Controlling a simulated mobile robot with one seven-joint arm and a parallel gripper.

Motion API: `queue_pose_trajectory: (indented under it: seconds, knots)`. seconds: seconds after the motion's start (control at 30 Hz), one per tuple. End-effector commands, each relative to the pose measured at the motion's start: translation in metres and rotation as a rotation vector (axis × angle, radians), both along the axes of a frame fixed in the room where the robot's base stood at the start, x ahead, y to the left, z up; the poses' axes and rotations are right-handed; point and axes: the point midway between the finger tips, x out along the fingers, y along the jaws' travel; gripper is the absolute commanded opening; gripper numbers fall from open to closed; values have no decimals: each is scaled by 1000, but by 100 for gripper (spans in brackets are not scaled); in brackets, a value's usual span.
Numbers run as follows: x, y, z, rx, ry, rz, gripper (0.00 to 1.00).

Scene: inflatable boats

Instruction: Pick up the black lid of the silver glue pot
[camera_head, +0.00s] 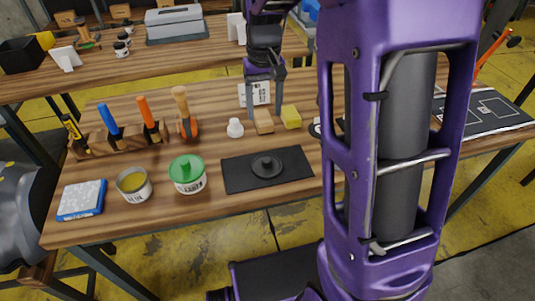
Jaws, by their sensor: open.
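The black lid (266,165) is a round disc with a small knob. It lies flat on a black mat (236,181) near the front of the wooden table. The silver glue pot (134,190) stands open at the left, with yellowish contents showing. My gripper (261,112) points down with its two fingers apart and nothing seen between them. It appears above the table, behind the lid in the picture; its exact height is hard to tell.
A pot with a green lid (187,174) stands left of the mat. A blue-white pad (82,199), a tool rack (118,138), a white knobbed piece (235,128), a wooden block (264,122) and a yellow block (291,117) lie around. My purple arm hides the table's right part.

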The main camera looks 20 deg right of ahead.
Motion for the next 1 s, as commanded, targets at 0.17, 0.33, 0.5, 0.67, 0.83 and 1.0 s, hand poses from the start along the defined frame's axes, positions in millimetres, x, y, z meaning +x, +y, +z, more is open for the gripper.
queue_pose_trajectory:
  seconds: [0.17, 0.33, 0.5, 0.67, 0.83, 1.0]
  knots:
    - [-2, 1, -34, 3, 10, -2, 67]
    - [-2, 1, -72, 1, 8, 0, 67]
    - [-2, 1, -103, 1, 5, 0, 67]
    - [-1, 0, -117, 1, 2, 1, 67]
    - [-4, -1, -130, 1, 4, 2, 67]
    - [-9, -3, -157, 1, 5, 1, 67]
